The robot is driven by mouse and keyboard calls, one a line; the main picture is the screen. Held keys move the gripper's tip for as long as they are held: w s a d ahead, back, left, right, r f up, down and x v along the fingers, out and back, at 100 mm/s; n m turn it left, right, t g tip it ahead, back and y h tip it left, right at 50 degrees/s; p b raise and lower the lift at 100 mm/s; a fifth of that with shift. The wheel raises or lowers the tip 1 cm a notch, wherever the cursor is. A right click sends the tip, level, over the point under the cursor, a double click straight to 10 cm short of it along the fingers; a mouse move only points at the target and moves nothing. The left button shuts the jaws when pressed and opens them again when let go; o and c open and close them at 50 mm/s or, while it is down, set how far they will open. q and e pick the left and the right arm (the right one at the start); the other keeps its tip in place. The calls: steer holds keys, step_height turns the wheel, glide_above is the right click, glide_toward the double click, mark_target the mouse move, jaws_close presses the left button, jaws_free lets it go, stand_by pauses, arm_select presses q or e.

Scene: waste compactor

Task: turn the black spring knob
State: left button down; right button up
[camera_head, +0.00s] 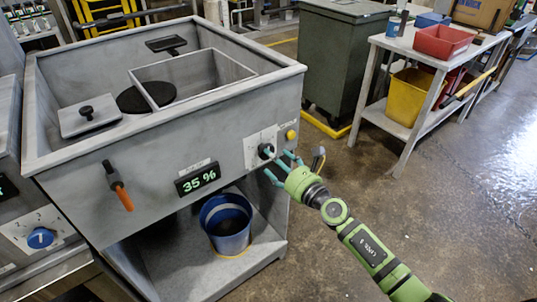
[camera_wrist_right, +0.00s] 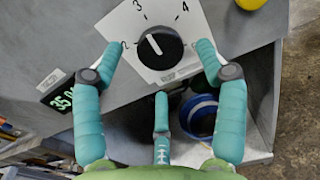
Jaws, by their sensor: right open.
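The black spring knob (camera_head: 265,151) sits on a white dial plate on the front of the grey compactor. In the right wrist view the knob (camera_wrist_right: 160,47) shows a white pointer line tilted up and left, between the marks 2 and 3. My right gripper (camera_head: 279,165), green with teal fingers, is at the dial. In the wrist view the right gripper (camera_wrist_right: 160,62) is open, with a finger on each side of the knob and a third below; gaps show between the side fingers and the knob. My left gripper is in no view.
A display (camera_head: 197,179) reads 35 %. A yellow button (camera_head: 291,134) is at the plate's upper right. An orange-handled lever (camera_head: 118,187) is at left. A blue bucket (camera_head: 227,224) stands on the shelf below. A green bin (camera_head: 343,60) and a workbench stand behind.

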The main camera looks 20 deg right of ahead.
steer(key=x, duration=0.4)
steer(key=shift+f, duration=0.1)
steer(key=shift+s+d, duration=0.1)
steer(key=c, duration=1.1)
